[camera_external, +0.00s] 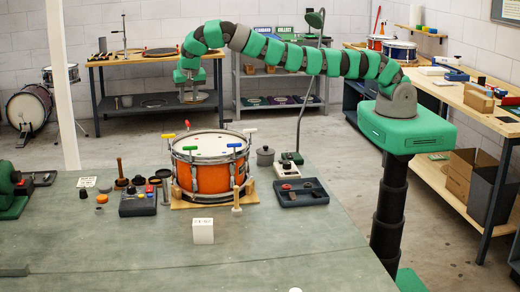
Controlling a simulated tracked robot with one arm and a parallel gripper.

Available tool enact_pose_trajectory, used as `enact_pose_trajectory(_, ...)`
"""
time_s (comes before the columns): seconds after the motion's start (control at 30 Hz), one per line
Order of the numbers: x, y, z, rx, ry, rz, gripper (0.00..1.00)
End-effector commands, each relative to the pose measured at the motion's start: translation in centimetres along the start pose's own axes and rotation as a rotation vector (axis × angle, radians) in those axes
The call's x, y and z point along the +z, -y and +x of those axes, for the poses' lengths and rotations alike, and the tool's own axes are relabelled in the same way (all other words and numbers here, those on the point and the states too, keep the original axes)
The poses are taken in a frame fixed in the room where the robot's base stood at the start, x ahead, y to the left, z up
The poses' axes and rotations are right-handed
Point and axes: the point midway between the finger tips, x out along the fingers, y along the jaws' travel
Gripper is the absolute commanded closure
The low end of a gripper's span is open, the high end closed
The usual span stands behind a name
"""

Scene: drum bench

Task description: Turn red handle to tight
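An orange drum (185,178) with a white head and metal hoop stands on a wooden base on the green-grey bench. Several T-shaped handles stand up around its rim. A small handle at the back left rim (187,123) looks reddish, but is too small to be sure. My gripper (195,99) hangs above and behind the drum in the picture, apart from the handles. Its fingers are too small to read.
A dark tray (316,196) with small parts, a white-topped box (287,170), a grey pot (265,157) and a lamp stand right of the drum. A parts box (138,203) and knobs stand left. A white cube (203,231) is in front.

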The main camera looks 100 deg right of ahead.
Motion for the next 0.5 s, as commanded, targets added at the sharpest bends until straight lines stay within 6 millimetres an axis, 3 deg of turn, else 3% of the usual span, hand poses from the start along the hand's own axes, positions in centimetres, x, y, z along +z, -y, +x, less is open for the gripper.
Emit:
enact_pose_trajectory(0.2,0.01,-0.01,0.06,0.000,0.000,0.000,0.67)
enact_pose_trajectory(0.3,-0.04,0.01,0.07,-0.002,-0.001,0.000,0.95)
enact_pose_trajectory(0.33,-0.08,0.02,0.07,-0.004,-0.002,0.000,1.00)
enact_pose_trajectory(0.5,-0.65,0.21,0.19,-0.037,-0.017,-0.004,1.00)
